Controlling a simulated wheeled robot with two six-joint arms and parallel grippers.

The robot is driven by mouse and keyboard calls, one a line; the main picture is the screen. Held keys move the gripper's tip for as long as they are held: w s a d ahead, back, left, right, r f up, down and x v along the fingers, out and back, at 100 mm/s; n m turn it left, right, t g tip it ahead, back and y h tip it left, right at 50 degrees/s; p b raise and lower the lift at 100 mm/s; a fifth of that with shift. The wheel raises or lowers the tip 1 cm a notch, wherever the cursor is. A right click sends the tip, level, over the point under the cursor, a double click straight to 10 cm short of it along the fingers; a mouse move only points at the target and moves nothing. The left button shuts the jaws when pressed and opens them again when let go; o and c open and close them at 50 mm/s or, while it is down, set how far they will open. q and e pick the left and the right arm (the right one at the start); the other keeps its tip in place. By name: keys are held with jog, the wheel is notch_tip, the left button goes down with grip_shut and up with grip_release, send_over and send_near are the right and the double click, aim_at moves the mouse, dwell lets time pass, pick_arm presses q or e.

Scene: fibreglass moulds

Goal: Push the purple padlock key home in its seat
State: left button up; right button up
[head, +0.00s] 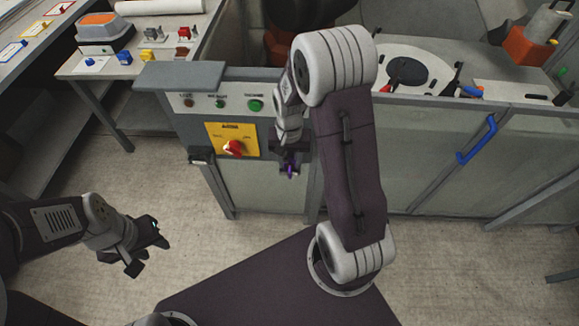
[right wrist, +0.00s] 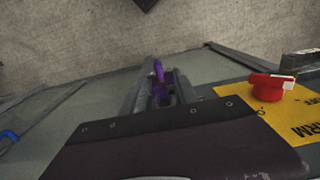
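The purple padlock key (head: 290,171) is at the tip of my right gripper (head: 290,160), in front of the grey console's face, right of its yellow panel. In the right wrist view the purple key (right wrist: 158,70) sits between the two dark fingers and sticks out past them. The fingers look closed on it. I cannot make out its seat or any contact with one. My left gripper (head: 152,253) is open and empty above the floor at the lower left.
The console's yellow panel (head: 246,132) carries a red rotary switch (head: 233,148). A small dark fitting (head: 201,156) is at the console's left edge. A blue handle (head: 478,140) is on the bench front at right. The floor between my left gripper and the console is clear.

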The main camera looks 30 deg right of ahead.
notch_tip(320, 180, up, 4)
jog(key=shift+r, duration=0.1)
dwell(0.5)
jog(key=s+a+r+n+t, duration=0.1)
jog(key=s+a+n, duration=0.4)
jog(key=s, duration=0.4)
jog(key=shift+s+a+r+n, duration=0.2)
jog(key=shift+s+a+n, duration=0.15)
jog(key=shift+n, duration=0.25)
jog(key=shift+s, duration=0.1)
